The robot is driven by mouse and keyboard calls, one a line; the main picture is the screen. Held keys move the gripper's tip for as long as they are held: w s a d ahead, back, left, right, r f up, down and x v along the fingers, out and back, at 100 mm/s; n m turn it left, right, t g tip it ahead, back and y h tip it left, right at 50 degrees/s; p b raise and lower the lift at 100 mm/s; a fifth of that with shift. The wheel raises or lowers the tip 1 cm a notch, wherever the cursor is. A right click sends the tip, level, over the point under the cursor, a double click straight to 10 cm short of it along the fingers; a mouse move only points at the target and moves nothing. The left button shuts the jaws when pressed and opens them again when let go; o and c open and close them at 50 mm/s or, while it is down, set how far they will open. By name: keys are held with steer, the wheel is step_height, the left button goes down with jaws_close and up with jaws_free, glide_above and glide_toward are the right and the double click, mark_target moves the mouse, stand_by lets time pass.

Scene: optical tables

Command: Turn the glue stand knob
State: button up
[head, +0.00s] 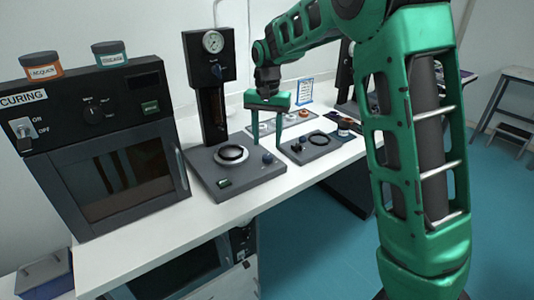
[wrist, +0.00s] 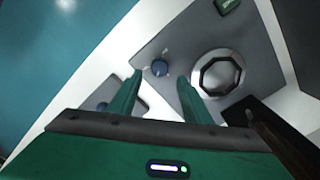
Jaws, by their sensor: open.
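The stand with a gauge (head: 212,42) has a dark column and a grey base (head: 215,178) bearing a ring (head: 231,154). Which one the task names is not labelled. My gripper (head: 267,140) is open, fingers pointing down over the base's right side. In the wrist view my gripper (wrist: 159,78) has its fingertips on either side of the base knob, apparently without touching it.
A curing oven (head: 110,130) with two jars on top stands left of the stand. A smaller grey plate device (head: 318,146) lies to the right, close to my gripper. The white table's front edge (head: 180,245) is clear.

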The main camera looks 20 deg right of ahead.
mark_target(267, 156)
step_height(267, 156, down, 6)
steer(key=shift+r, duration=0.1)
stand_by(0.4)
steer(key=c, duration=1.1)
